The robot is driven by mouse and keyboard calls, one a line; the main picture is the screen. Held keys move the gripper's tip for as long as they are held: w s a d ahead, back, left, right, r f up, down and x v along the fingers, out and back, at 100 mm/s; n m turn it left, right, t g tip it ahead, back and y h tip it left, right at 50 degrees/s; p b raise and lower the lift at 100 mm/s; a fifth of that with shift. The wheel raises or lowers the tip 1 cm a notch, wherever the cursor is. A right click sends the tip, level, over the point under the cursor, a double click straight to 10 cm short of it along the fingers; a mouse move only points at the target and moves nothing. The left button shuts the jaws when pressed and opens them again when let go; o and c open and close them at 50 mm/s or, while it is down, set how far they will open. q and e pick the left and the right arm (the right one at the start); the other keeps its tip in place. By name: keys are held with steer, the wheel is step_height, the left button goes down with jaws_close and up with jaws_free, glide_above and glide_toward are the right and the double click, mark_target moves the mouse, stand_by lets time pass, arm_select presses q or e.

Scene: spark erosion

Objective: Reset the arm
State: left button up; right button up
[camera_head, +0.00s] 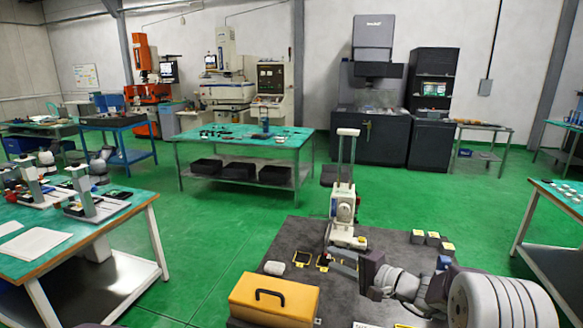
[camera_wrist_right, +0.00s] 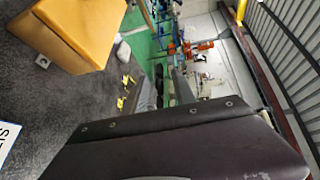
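My right arm comes in from the lower right in the head view. Its gripper (camera_head: 341,261) is held over the dark grey mat-like surface, near the foot of a white upright device (camera_head: 345,205). In the right wrist view the two grey fingers (camera_wrist_right: 166,84) stand a little apart, with nothing seen held between them. My left gripper is not in view.
A yellow case (camera_head: 273,302) with a black handle sits on the dark surface (camera_head: 290,240), left of the right gripper. Small grey-and-yellow blocks (camera_head: 432,239) lie to its right. A work table (camera_head: 120,220) stands at left.

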steer(key=s+a+f+n+g+h, duration=0.1)
steer(key=s+a+f+n+g, duration=0.3)
steer(key=s, duration=0.6)
steer(key=s+a+f+n+g+h, duration=0.1)
steer(key=s+a+f+n+g, duration=0.3)
steer(key=s, duration=0.5)
steer(key=s+d+f+g+h, duration=0.1)
steer(key=s+d+f+h, duration=0.3)
steer(key=s+d, duration=0.1)
steer(key=s+d+f+n+g+h, duration=0.1)
steer(key=s+d+f+h, duration=0.3)
steer(key=d, duration=0.4)
steer(key=shift+s+d+f+h, duration=0.3)
steer(key=shift+s+h, duration=0.2)
steer(key=shift+s, duration=0.2)
steer(key=shift+s, duration=0.1)
